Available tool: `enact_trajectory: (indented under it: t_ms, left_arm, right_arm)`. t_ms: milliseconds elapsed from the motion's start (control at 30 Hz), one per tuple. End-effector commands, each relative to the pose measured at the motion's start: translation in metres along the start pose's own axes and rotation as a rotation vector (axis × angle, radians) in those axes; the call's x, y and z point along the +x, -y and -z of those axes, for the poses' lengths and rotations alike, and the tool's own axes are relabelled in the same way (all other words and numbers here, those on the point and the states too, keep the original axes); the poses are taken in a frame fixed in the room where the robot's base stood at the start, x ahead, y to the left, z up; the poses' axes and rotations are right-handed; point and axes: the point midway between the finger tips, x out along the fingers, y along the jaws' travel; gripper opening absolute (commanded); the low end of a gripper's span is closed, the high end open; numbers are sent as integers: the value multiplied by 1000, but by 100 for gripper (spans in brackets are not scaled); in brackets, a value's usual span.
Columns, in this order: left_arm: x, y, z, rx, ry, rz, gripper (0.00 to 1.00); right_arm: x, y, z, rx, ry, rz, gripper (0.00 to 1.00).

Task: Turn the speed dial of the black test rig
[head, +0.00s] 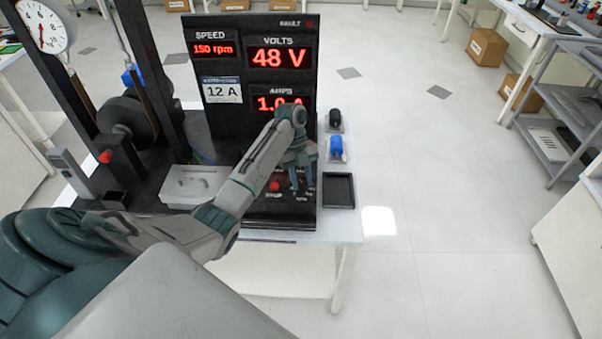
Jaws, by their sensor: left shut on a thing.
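The black test rig (225,110) stands on a white table. Its display reads SPEED 150 rpm, 48 V and an AMPS value of about 1.0, partly covered by my arm. A label on it reads 12 A. My left arm comes in from the left, and its gripper (299,183) points down at the rig's lower control panel (270,214). The gripper is shut on the speed dial, which is mostly hidden by the fingers. A red stop button (275,186) is just left of the fingers. My right gripper is not in view.
A black tray (339,205), a blue item (336,146) and a black item (335,117) lie right of the panel. The floor right of the table is clear.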

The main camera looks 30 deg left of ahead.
Motion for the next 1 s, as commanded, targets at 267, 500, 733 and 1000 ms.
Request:
enact_trajectory:
  t_ms: [267,500,733,1000]
  left_arm:
    - [-3,2,2,214,-2,-89,7]
    - [-1,3,2,345,-1,-142,7]
    - [0,3,1,409,1,-168,7]
    - [1,3,1,428,1,-175,7]
  right_arm:
    - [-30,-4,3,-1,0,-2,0]
    - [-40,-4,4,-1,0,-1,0]
    - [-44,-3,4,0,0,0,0]
    - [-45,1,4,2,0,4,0]
